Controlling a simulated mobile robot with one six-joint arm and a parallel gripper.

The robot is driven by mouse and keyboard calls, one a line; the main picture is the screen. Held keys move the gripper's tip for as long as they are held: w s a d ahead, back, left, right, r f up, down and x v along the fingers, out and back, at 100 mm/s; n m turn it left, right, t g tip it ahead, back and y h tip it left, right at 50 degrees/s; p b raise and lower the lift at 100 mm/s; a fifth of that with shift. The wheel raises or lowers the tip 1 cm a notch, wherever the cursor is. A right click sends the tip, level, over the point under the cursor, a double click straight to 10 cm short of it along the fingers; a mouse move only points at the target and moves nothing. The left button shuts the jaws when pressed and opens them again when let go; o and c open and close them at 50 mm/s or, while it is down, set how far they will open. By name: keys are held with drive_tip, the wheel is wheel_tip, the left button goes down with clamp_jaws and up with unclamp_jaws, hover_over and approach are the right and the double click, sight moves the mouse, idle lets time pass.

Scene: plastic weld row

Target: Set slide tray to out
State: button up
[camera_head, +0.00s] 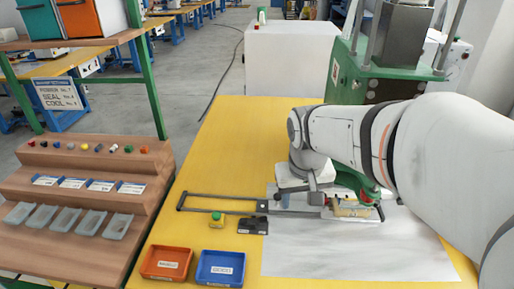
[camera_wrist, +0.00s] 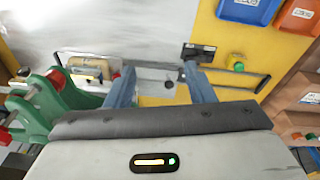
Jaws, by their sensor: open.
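The slide tray (camera_head: 335,214) is a light plate on the pale sheet under the green press, with a beige part (camera_head: 350,208) on it. A dark bar frame (camera_head: 215,195) runs left from it over the yellow table. In the wrist view the tray (camera_wrist: 93,79) is at the left and the bar frame (camera_wrist: 262,82) at the right. My gripper (camera_head: 297,198) is over the bars between the two. Its fingers are apart in the wrist view (camera_wrist: 160,70), with a bar and a small round knob (camera_wrist: 169,84) showing between them. I cannot tell whether they touch. My arm hides part of the press.
A green button (camera_head: 217,216) and a black block (camera_head: 253,225) stand by the frame. An orange bin (camera_head: 167,263) and a blue bin (camera_head: 220,268) sit at the front. A brown stepped rack (camera_head: 90,200) stands left. The table behind the frame is clear.

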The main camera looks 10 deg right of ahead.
drive_tip(key=w+a+f+g+h+b, duration=0.1)
drive_tip(key=w+f+b, duration=0.2)
drive_tip(key=w+f, duration=0.5)
drive_tip(key=w+a+f+g+h+b, duration=0.15)
drive_tip(key=w+f, duration=0.35)
drive_tip(key=w, duration=0.8)
drive_tip(key=shift+t+y, duration=0.35)
drive_tip(key=shift+y, duration=0.1)
drive_tip(key=f, duration=0.2)
drive_tip(key=d+f, duration=0.1)
drive_tip(key=f, duration=0.1)
drive_tip(key=d+f+b, duration=0.1)
drive_tip(key=f, duration=0.2)
drive_tip(key=shift+s, duration=0.1)
clamp_jaws()
